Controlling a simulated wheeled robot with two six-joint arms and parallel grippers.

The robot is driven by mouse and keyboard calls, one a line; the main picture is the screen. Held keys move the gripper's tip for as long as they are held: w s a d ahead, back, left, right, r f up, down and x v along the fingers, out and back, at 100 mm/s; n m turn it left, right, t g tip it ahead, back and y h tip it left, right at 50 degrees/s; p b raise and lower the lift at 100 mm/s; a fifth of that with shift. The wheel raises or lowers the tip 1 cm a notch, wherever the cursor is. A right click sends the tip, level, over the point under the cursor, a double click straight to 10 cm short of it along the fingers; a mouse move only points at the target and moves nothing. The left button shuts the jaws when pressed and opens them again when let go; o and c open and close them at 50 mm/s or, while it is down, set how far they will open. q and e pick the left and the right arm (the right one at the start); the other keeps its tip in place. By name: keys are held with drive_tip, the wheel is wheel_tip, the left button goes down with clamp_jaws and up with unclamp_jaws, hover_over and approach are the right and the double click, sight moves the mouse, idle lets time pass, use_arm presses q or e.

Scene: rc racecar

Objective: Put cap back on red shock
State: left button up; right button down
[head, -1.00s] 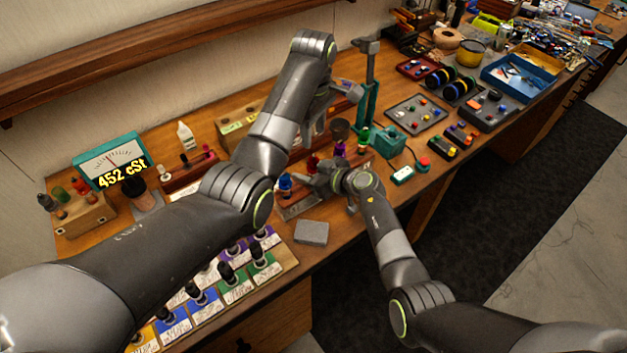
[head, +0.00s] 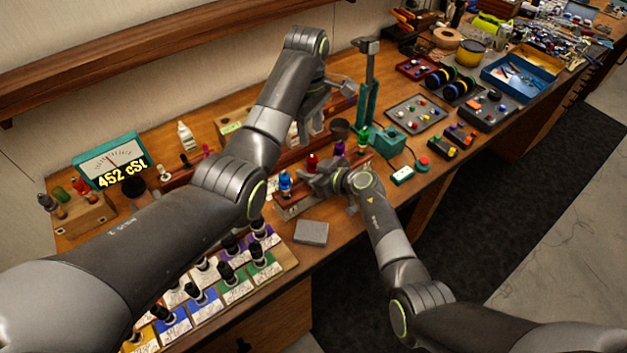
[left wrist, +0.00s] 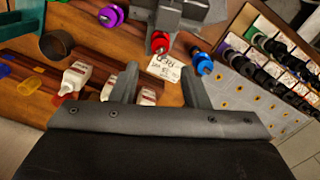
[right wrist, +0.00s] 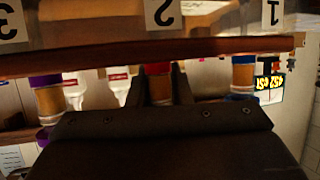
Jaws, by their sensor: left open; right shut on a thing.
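The red shock (head: 312,161) stands upright between the blue shock (head: 285,184) and the purple shock (head: 339,148). My right gripper (head: 313,178) is shut on it; the right wrist view shows the red collar and amber body of the red shock (right wrist: 159,86) between the fingers. From above, the red shock (left wrist: 160,43) shows as a red ring, its middle unclear. My left gripper (head: 343,88) is higher and farther back; in the left wrist view its fingers (left wrist: 158,82) are open and empty, apart from the red shock. I cannot pick out a red cap for certain.
A handwritten card (left wrist: 164,67) lies by the red shock, with white bottles (left wrist: 76,78) beside it. A grey block (head: 311,232) sits at the bench's front edge. Labelled bottles (head: 228,272) stand front left. A green press stand (head: 368,90) rises behind the shocks.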

sight(312, 153)
use_arm(q)
drive_tip(key=shift+s+d+f, duration=0.1)
drive_tip(key=shift+s+f, duration=0.05)
drive_tip(key=shift+f, duration=3.9)
clamp_jaws()
drive_tip(key=m, duration=0.9)
drive_tip(key=shift+m, duration=0.3)
